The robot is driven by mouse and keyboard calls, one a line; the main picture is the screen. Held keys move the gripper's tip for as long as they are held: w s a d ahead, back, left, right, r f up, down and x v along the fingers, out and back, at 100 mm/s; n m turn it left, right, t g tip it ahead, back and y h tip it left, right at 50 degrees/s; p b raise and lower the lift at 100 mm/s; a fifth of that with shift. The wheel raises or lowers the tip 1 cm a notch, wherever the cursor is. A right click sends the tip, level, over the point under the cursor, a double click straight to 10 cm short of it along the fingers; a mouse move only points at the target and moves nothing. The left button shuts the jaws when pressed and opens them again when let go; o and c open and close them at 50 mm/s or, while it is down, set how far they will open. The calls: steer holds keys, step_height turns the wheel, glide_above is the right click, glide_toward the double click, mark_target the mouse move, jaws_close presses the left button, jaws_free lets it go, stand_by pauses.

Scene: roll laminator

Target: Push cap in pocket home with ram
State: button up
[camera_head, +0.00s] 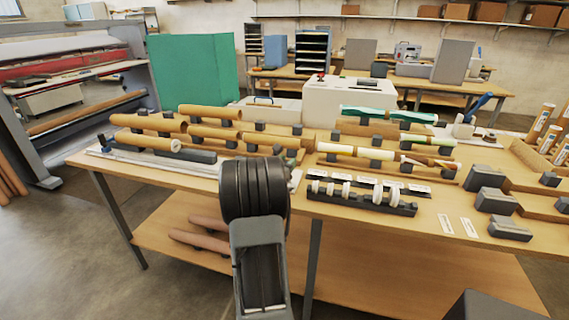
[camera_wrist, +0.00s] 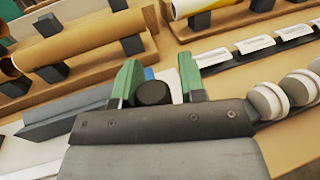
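My gripper (camera_wrist: 158,78) shows in the wrist view with two green fingertips standing apart. In the head view my own arm hides the gripper. White caps (camera_head: 378,194) stand in a black rack on the bench, right of my arm; several show at the right edge of the wrist view (camera_wrist: 270,100). I cannot make out the pocket or a cap in it.
Brown tubes (camera_head: 215,132) lie on wooden racks (camera_wrist: 75,65) with dark supports across the bench. A long grey block (camera_wrist: 62,112) lies left of the gripper. Grey blocks (camera_head: 497,200) stand at the right.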

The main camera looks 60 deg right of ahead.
steer(key=o, duration=0.3)
steer(key=shift+s+d, duration=0.1)
steer(key=shift+s, duration=0.05)
steer(key=shift+o, duration=0.2)
steer(key=a+b, duration=0.1)
steer(key=a, duration=1.3)
steer(key=shift+w, duration=0.25)
